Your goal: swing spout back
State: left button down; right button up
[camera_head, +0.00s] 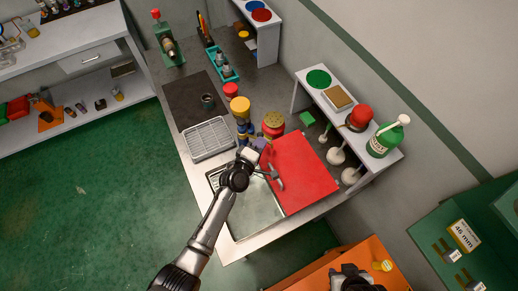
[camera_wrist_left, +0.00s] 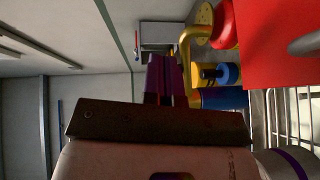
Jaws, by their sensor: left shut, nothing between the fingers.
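A grey metal spout (camera_head: 275,177) stands by the sink (camera_head: 258,212), with its end over the left edge of a red board (camera_head: 301,170). In the left wrist view, a grey rounded piece that looks like the spout (camera_wrist_left: 306,43) shows in front of red at the upper right. My left gripper (camera_head: 259,144) is shut and empty, just above and left of the spout in the head view. Its purple fingers show in the wrist view (camera_wrist_left: 163,75). My arm hides part of the sink and the spout's base. My right gripper (camera_head: 354,279) is partly cut off at the bottom edge; its fingers are unclear.
A wire dish rack (camera_head: 208,139) stands left of the gripper. A shelf (camera_head: 390,153) with bottles is at the right. An orange table (camera_head: 320,275) is in front.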

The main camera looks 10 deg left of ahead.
pick_arm(q)
jog(key=shift+w+d, duration=0.35)
jog(key=shift+w, duration=0.25)
jog(key=shift+f, duration=0.1)
jog(key=shift+d+f, duration=0.1)
jog(key=shift+s, duration=0.1)
jog(key=s+d+r+p, duration=0.1)
jog(key=s+d+p, duration=0.1)
jog(key=s, duration=0.4)
jog(key=s+d+r+p, duration=0.1)
jog(key=s+d+p, duration=0.1)
jog(key=s, duration=0.4)
jog(key=shift+d+p, duration=0.4)
jog(key=shift+p, duration=0.45)
